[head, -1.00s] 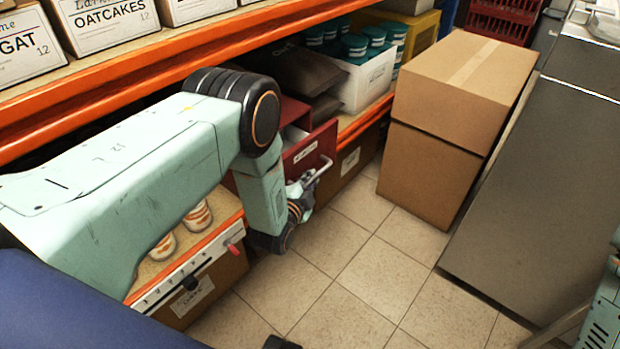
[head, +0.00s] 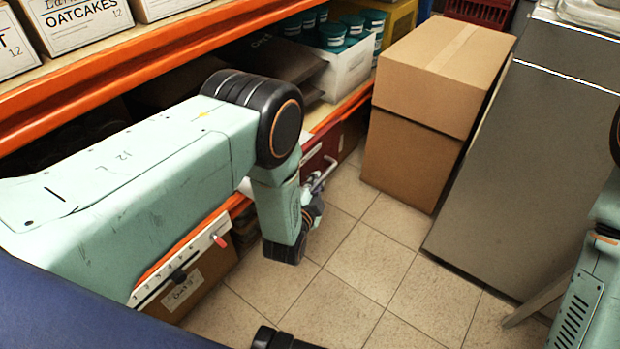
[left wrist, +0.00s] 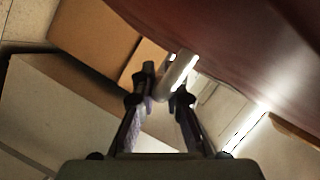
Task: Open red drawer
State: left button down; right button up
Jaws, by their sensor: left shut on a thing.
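The red drawer's front (head: 317,157) shows in the head view just beyond my left forearm, low by the orange shelf edge; my arm hides much of it. Its pale bar handle (head: 325,173) stands off the front. My left gripper (head: 317,186) is at this handle. In the left wrist view the dark red front (left wrist: 235,40) fills the upper right. The fingers of my left gripper (left wrist: 166,84) are shut on the light handle (left wrist: 180,72). How far out the drawer stands is hard to tell behind my arm. My right gripper is out of view.
Stacked cardboard boxes (head: 430,110) stand on the tiled floor to the right, beside a grey metal unit (head: 535,150). A white crate with teal-lidded jars (head: 345,75) is on the shelf. Tiled floor (head: 370,260) is free in front of the drawer.

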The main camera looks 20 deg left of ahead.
pick_arm(q)
jog(key=shift+d, duration=0.1)
jog(key=c, duration=1.4)
grip_release()
jog(key=v, duration=1.2)
